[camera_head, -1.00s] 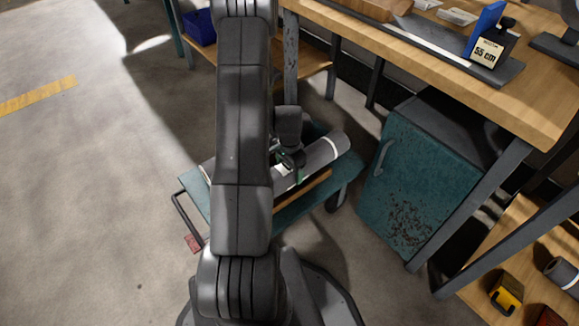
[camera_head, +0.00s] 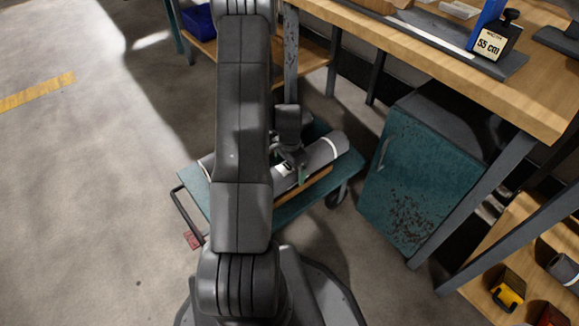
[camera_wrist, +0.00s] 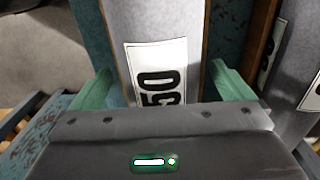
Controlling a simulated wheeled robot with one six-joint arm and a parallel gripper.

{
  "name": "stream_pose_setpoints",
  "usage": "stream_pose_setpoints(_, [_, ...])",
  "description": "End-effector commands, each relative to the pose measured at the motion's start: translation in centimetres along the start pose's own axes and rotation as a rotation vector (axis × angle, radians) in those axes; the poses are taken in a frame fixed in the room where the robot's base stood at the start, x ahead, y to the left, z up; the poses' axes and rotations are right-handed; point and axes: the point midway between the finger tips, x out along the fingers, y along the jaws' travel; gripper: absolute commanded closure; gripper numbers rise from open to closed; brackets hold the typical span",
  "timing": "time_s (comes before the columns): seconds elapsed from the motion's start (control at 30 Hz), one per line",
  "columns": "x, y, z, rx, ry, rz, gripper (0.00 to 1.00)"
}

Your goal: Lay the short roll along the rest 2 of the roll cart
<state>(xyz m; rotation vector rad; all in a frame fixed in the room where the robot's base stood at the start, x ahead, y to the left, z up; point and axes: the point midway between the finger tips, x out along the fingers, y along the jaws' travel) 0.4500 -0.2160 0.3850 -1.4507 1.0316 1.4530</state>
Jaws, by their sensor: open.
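The teal roll cart (camera_head: 272,214) stands on the floor just beyond my base, partly hidden by my arm. A grey roll (camera_head: 325,151) with a white band lies on it. My gripper (camera_head: 292,170) is low over the cart. A second labelled grey roll (camera_wrist: 300,75) lies to the right, past a wooden strip (camera_wrist: 262,40). Which is the short roll or rest 2 is unclear.
A wooden workbench (camera_head: 440,75) with a block marked 55 cm (camera_head: 493,42) stands at the right. A teal cabinet (camera_head: 412,185) is under it, close to the cart. A shelf (camera_head: 475,275) is at lower right. The floor (camera_head: 90,200) on the left is clear.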

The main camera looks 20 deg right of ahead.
Motion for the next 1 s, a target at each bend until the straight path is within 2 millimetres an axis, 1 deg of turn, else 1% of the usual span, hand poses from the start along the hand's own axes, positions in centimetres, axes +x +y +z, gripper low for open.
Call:
stream_pose_setpoints(0.17, [-3.3,-0.1,-0.1,0.0,0.003,-0.003,0.0])
stream_pose_setpoints(0.4, [-9.0,-0.1,-0.1,0.0,0.004,-0.005,0.0])
stream_pose_setpoints(0.5, [-10.9,-0.1,-0.1,0.0,0.004,-0.004,0.0])
stream_pose_setpoints(0.6, [-12.2,-0.1,-0.1,0.0,0.003,-0.003,0.0])
stream_pose_setpoints(0.77, [-13.3,0.0,0.0,0.0,0.001,-0.001,0.0])
stream_pose_setpoints(1.0, [-13.5,0.0,0.0,0.0,0.001,-0.001,0.0])
